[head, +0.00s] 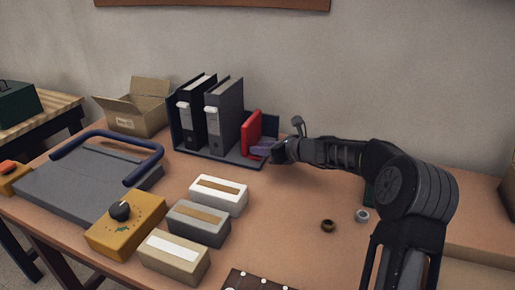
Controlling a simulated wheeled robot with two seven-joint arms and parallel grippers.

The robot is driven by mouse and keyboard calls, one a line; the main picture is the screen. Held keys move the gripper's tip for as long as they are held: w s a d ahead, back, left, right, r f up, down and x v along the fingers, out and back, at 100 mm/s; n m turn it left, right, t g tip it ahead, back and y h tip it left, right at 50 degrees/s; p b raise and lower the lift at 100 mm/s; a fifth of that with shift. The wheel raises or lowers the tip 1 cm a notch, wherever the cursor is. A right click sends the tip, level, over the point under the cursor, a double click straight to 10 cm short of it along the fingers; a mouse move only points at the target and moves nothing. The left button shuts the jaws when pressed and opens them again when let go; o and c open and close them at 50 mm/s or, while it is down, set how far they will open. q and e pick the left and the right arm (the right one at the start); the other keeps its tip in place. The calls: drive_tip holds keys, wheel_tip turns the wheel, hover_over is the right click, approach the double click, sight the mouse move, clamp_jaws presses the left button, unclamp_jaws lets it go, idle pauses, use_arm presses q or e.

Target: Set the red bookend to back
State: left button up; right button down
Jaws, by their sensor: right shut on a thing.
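The red bookend (250,132) stands upright in a dark rack (244,160), to the right of two binders, a black one (192,122) and a grey one (223,122). My right gripper (268,150) reaches in from the right at the bookend's lower right side. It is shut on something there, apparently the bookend. A small purplish part shows at the fingertips, and the exact contact is too small to make out. My left gripper is not in view.
An open cardboard box (136,112) stands left of the rack. The table between blocks and rings is clear.

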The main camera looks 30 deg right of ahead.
drive_tip(key=c, duration=1.2)
unclamp_jaws()
drive_tip(key=shift+s+d, duration=0.15)
drive_tip(key=shift+o, duration=0.2)
drive_tip(key=v, duration=0.6)
drive_tip(key=shift+s+d+r, duration=0.15)
drive_tip(key=shift+s, duration=0.1)
drive_tip(key=shift+s+d+r, duration=0.15)
drive_tip(key=shift+s+r, duration=0.05)
drive_tip(key=shift+s, duration=0.4)
